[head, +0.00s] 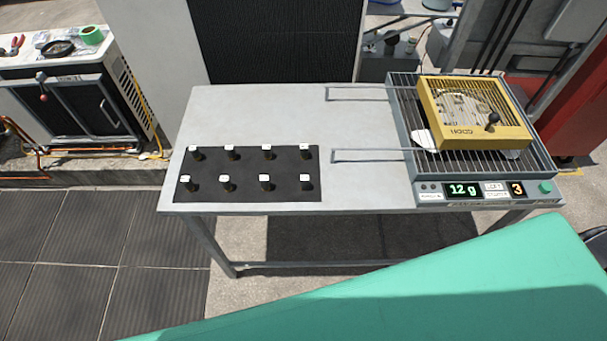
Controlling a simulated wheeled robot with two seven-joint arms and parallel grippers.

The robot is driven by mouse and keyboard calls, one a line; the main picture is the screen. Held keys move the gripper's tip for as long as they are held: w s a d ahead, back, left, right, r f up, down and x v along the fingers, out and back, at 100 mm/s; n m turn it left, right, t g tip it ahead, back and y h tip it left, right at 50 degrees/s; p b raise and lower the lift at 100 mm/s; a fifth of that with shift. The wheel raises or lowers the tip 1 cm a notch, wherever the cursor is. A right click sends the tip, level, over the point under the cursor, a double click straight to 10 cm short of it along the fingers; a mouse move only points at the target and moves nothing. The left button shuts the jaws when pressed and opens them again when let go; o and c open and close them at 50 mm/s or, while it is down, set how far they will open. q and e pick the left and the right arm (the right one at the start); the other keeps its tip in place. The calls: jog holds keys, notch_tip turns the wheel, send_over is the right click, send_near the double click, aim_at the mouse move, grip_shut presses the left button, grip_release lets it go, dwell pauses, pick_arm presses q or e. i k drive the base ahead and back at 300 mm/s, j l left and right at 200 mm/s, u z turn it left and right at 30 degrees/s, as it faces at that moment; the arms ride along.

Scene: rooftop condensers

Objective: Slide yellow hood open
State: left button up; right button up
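The yellow hood (473,114) sits at the right end of the grey table. It is a square frame with a label on its front face and a see-through top with a pale round shape beneath. A black knob (492,120) stands up near its front right corner. The hood rests over a grey unit with a wire grille (410,110). Two thin metal rails (370,157) reach left from the unit over the table, with no hood on them. Neither of my grippers is in the head view.
A black mat (250,173) with several small white-topped dark pegs lies on the left of the table (255,115). The unit's front panel (488,190) has displays reading 12 g and 3, and a green button (545,187). The table between mat and unit is clear.

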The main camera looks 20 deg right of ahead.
aim_at(488, 137)
jog(key=z, duration=1.6)
